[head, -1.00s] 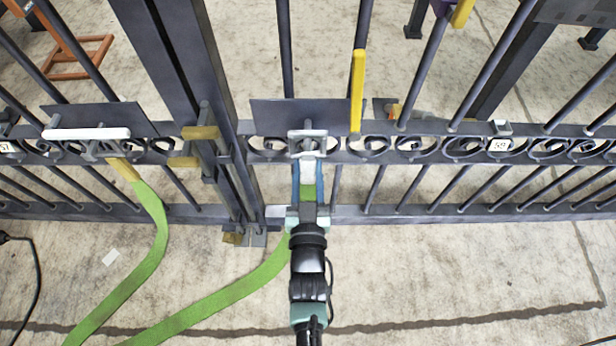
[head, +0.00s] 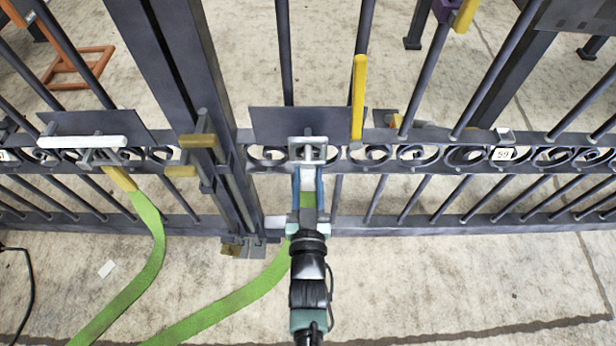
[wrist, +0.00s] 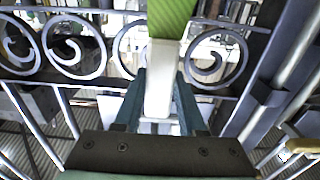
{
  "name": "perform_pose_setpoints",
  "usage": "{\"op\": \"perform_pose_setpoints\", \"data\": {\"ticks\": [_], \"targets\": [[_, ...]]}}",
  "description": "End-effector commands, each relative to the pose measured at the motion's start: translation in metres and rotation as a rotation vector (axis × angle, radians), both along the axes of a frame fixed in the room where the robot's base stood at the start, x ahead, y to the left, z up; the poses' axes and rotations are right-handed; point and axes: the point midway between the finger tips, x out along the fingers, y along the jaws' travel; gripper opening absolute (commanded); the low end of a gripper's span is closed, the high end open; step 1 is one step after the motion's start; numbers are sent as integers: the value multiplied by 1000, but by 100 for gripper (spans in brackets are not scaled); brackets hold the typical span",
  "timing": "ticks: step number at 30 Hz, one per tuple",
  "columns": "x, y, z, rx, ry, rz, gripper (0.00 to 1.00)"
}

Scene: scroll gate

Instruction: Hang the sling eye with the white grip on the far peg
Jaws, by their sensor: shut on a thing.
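My gripper (head: 308,188) is shut on the white grip (wrist: 158,95) of the green sling (head: 245,302), low in front of the gate. In the wrist view, the white grip stands between the two blue fingers, with green webbing (wrist: 172,16) above it. A light grey peg bracket (head: 308,141) is on the gate just beyond the fingertips. Whether the eye touches or surrounds it cannot be told. The sling's other end has a yellow grip (head: 120,179), hanging at the left bracket with a white bar (head: 82,142).
The dark gate (head: 420,222) with scrolls and bars spans the view. A thick post (head: 175,80) and latch with tan handles (head: 198,141) stand left of my gripper. A yellow upright handle (head: 358,98) stands to the right. The near floor at right is clear.

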Motion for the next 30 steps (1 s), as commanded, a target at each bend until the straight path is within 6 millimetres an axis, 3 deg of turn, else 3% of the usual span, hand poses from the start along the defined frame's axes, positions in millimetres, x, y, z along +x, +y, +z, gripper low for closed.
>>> {"op": "perform_pose_setpoints", "data": {"ticks": [3, 4, 9, 16, 19, 30], "targets": [[0, 0, 1, 0, -3, 0, 0], [0, 0, 1, 0, -3, 0, 41], [0, 0, 1, 0, -2, 0, 72], [0, 0, 0, 0, -1, 0, 75], [0, 0, -1, 0, 2, 0, 90], [0, 0, 0, 0, 0, 0, 90]]}}
